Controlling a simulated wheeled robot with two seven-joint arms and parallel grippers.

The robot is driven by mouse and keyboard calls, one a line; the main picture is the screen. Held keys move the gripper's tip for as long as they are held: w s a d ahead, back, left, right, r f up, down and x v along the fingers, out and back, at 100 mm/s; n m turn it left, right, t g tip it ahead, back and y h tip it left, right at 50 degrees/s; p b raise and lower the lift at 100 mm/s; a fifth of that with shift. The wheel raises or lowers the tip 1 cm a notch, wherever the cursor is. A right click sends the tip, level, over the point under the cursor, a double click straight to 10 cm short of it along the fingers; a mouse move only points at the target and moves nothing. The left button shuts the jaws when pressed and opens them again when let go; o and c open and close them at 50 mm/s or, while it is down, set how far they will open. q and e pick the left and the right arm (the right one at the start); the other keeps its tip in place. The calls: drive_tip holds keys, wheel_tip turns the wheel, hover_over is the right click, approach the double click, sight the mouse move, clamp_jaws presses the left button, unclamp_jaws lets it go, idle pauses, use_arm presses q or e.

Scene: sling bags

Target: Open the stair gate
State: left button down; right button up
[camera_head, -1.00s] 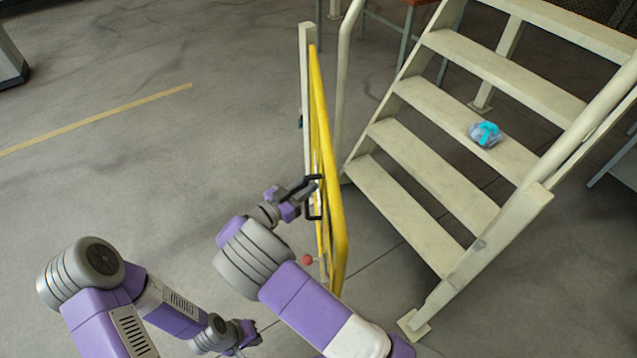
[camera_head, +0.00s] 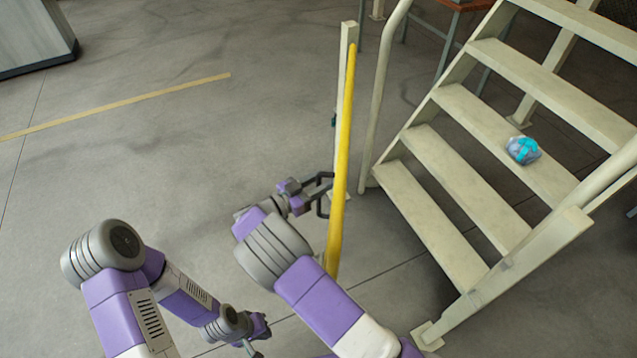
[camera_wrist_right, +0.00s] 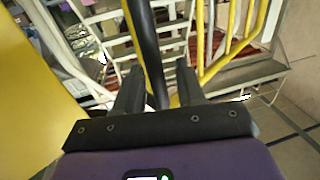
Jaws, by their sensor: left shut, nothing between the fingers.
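The stair gate (camera_head: 340,170) has a yellow frame and appears nearly edge-on in the head view, left of the stairs. Its far end is beside a pale post (camera_head: 347,75). My right gripper (camera_head: 323,195) is at the left side of the gate, its dark fingers spread apart. In the right wrist view, the fingers (camera_wrist_right: 158,85) stand open on both sides of a black bar (camera_wrist_right: 146,45); I cannot tell whether they touch it. Yellow gate bars (camera_wrist_right: 232,45) show beyond. My left gripper (camera_head: 255,346) is shut and empty, low over the floor.
Pale stairs (camera_head: 455,170) with railings rise at the right. A grey and turquoise bag (camera_head: 523,150) lies on one step. A grey cabinet (camera_head: 35,35) stands at the far left. The floor left of the gate is clear, with a yellow line (camera_head: 120,103) on it.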

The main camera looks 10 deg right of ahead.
drive_tip(key=p+v, duration=0.1)
drive_tip(key=v, duration=0.6)
drive_tip(key=shift+a, duration=0.3)
drive_tip(key=shift+s, duration=0.1)
